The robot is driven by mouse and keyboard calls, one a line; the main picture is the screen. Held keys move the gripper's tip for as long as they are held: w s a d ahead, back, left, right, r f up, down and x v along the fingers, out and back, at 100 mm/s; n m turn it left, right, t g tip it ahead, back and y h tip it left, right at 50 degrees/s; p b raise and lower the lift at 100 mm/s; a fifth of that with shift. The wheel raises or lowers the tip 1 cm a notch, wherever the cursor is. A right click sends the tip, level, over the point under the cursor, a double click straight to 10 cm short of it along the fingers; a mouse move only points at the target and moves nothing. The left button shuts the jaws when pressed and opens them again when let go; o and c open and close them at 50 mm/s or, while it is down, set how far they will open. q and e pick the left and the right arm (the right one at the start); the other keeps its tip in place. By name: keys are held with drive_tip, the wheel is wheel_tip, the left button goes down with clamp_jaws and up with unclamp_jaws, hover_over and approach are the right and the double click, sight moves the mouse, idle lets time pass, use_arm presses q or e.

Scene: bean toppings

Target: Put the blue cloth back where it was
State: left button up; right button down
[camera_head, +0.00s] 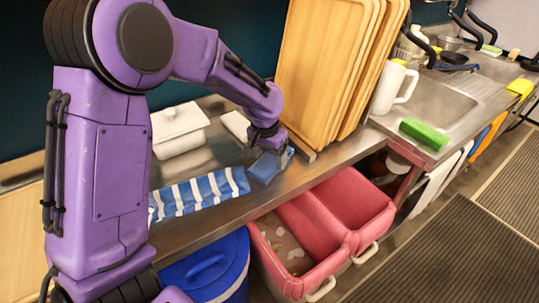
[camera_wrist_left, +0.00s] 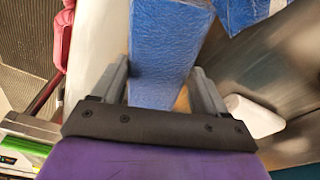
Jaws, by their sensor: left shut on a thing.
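My left gripper (camera_head: 268,143) reaches down to the steel counter, just left of the upright wooden boards. It is shut on a blue cloth (camera_head: 268,168), which lies at or just above the counter near its front edge; I cannot tell if it touches. In the left wrist view the blue cloth (camera_wrist_left: 166,55) sits between the two fingers of the left gripper (camera_wrist_left: 161,88). A blue-and-white striped cloth (camera_head: 202,192) lies on the counter to its left, close to it. My right gripper is in neither view.
Wooden boards (camera_head: 322,70) stand to the right, near the gripper. A white lidded dish (camera_head: 179,130) and a small white block (camera_head: 237,126) are behind. A white jug (camera_head: 391,88) and green sponge (camera_head: 424,134) are further right. Red bins (camera_head: 300,262) and a blue bin (camera_head: 215,270) stand below the counter.

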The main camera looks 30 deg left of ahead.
sight(266, 163)
use_arm(q)
drive_tip(key=o, duration=1)
drive_tip(key=r, duration=0.4)
drive_tip(key=s+r, duration=0.1)
drive_tip(key=r, duration=0.7)
drive_tip(key=shift+s+r, duration=0.1)
drive_tip(key=shift+s, duration=0.3)
